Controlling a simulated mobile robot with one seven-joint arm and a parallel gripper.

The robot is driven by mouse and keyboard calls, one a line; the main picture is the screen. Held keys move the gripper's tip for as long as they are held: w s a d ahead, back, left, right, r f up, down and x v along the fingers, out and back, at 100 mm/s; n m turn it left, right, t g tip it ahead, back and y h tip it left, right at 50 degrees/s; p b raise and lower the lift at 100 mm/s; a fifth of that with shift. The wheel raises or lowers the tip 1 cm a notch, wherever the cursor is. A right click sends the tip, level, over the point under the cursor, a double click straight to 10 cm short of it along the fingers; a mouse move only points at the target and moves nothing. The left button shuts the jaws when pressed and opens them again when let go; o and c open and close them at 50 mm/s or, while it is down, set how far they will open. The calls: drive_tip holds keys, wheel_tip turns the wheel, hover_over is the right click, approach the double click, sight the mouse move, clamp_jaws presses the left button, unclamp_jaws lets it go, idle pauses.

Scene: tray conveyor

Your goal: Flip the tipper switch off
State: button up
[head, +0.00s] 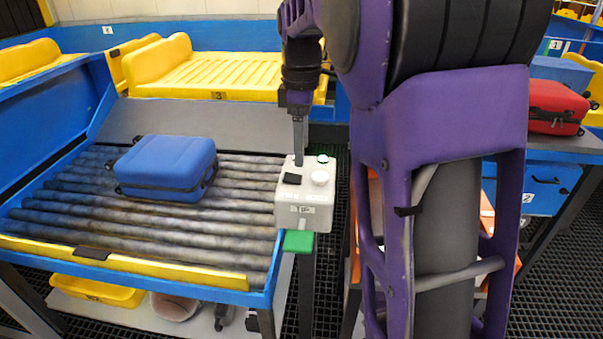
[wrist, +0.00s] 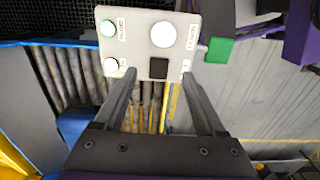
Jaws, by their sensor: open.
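A grey control box (head: 303,209) stands on a post at the right end of the roller conveyor; its front label seems to read "TIP". On its top is a black square switch (head: 292,178), with a white round button and a small green-ringed button beside it. The black switch (wrist: 158,68) also shows in the wrist view, near the box edge, between my fingertips in the picture. Its on or off state cannot be told. My gripper (head: 299,152) points down over the box, open and empty. Whether a fingertip touches the box is unclear.
A blue suitcase (head: 166,167) lies on the rollers left of the box. A green tab (head: 298,241) sticks out below the box. Yellow trays (head: 215,75) stand behind, and a red suitcase (head: 555,106) lies at the right. The rollers nearest the box are clear.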

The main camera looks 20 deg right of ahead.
sight(301, 179)
wheel_tip(301, 179, down, 6)
drive_tip(key=shift+f+b, duration=0.15)
drive_tip(key=shift+b, duration=0.25)
drive_tip(key=shift+c, duration=0.3)
